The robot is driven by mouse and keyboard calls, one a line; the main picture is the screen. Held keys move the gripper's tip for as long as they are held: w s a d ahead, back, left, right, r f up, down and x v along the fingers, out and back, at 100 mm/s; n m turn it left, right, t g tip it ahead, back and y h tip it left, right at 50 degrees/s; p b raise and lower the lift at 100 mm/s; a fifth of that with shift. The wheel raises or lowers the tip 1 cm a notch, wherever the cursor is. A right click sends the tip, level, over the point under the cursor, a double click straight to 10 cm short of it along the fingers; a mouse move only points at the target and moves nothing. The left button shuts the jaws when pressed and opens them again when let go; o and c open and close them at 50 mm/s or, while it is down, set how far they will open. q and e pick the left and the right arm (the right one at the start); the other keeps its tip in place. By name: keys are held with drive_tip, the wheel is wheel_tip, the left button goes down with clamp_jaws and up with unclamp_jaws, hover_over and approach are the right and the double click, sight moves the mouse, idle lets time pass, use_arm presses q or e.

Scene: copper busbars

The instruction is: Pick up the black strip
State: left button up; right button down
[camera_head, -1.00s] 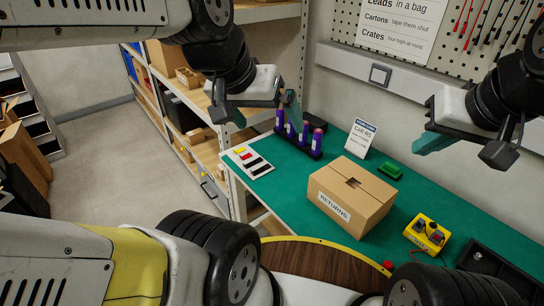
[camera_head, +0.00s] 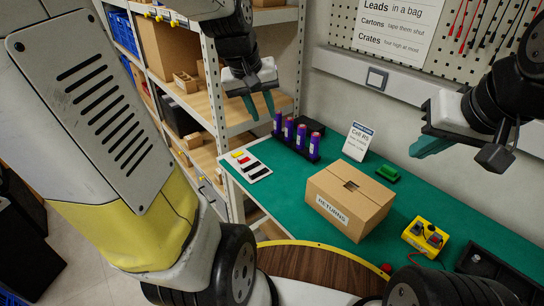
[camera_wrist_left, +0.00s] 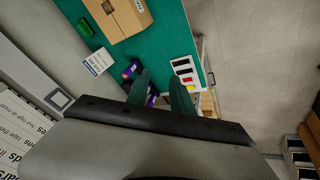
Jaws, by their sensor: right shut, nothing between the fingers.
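A white tray (camera_head: 236,169) at the left end of the green table holds a yellow strip, a red strip and black strips (camera_head: 252,167). The tray also shows in the left wrist view (camera_wrist_left: 194,62), with black strips (camera_wrist_left: 184,71) beside the red one. My left gripper (camera_head: 263,115) hangs fingers-down above the far left end of the table, apart from the tray. Its two teal fingers are spread and empty, as the left wrist view (camera_wrist_left: 160,80) also shows. My right gripper (camera_head: 420,151) is shut and empty above the table's right side.
Purple cylinders (camera_head: 301,136) stand in a black rack behind the tray. A cardboard box (camera_head: 350,200), a sign (camera_head: 357,141), a green block (camera_head: 387,173) and a yellow control box (camera_head: 425,236) stand further right. Shelves (camera_head: 199,100) rise behind the table's left end.

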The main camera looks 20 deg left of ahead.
use_arm(q)
drive_tip(key=w+a+f+n+g, duration=0.1)
drive_tip(key=w+a+f+n, duration=0.25)
drive_tip(key=w+f, duration=0.35)
drive_tip(key=n+g, duration=0.2)
drive_tip(key=n, duration=0.2)
hover_over(249, 179)
drive_tip(key=a, duration=0.1)
wheel_tip(249, 179, down, 20)
drive_tip(key=f, duration=0.5)
drive_tip(key=d+f, duration=0.1)
drive_tip(key=f, duration=0.2)
drive_tip(key=shift+d+f, duration=0.1)
drive_tip(key=shift+f, duration=0.2)
clamp_jaws()
